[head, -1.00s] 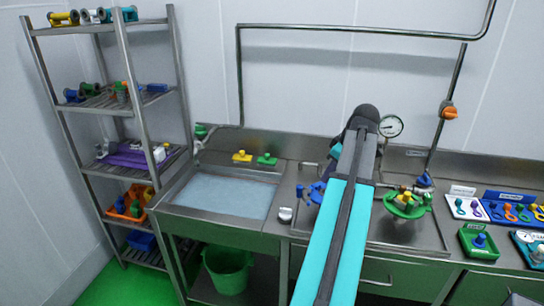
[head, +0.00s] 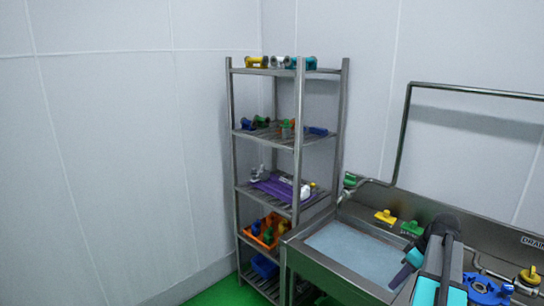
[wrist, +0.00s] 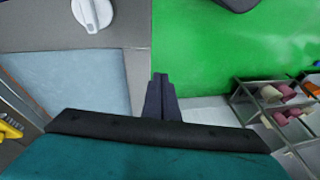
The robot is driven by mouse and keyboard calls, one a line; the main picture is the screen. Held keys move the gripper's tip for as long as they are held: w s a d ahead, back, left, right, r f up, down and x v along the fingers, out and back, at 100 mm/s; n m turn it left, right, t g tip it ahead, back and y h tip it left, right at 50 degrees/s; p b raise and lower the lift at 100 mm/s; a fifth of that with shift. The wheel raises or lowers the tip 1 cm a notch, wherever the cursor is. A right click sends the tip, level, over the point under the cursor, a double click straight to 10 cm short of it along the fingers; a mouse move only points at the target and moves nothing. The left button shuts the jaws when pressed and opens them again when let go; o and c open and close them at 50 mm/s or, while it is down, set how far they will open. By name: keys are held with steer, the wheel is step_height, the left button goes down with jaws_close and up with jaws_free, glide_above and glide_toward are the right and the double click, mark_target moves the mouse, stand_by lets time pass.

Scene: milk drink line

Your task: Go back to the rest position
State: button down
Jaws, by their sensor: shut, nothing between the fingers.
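My gripper (wrist: 160,98) shows in the wrist view as two dark fingers pressed together, with nothing between them. The fingers are in the air, apart from any object, seen against the counter edge and the green floor. In the head view my arm is at the lower right, in front of the sink (head: 300,254). The sink basin also shows at the left of the wrist view (wrist: 70,82).
A metal shelf rack (head: 342,110) stands in the corner left of the sink, holding coloured fittings and an orange crate (head: 253,238). A yellow fitting (head: 386,217) and a green one (head: 412,228) sit behind the basin. A white knob (wrist: 92,14) is by the basin.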

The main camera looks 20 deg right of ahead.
steer(key=w+a+f+n+g+y+b, duration=0.1)
steer(key=a+f+n+g, duration=0.15)
steer(key=a+f, duration=1.2)
steer(key=w+a+f+n+g+y, duration=0.1)
steer(key=w+a+f+g, duration=0.15)
steer(key=a+f, duration=1.2)
steer(key=s+a+f+g+h+b, duration=0.1)
steer(key=s+a+f+g+h, duration=0.1)
steer(key=s+a+f, duration=0.55)
steer(key=s+a+f+g+h, duration=0.1)
steer(key=s+a+f+g, duration=0.3)
steer(key=s+a, duration=0.6)
steer(key=s+d+f+m+t+h, duration=0.1)
steer(key=s+f+m+t+h, duration=0.1)
steer(key=s+f+m, duration=0.2)
steer(key=shift+d+f+m+t, duration=0.35)
steer(key=shift+f+m, duration=0.25)
steer(key=shift+m, duration=0.95)
steer(key=shift+s, duration=0.1)
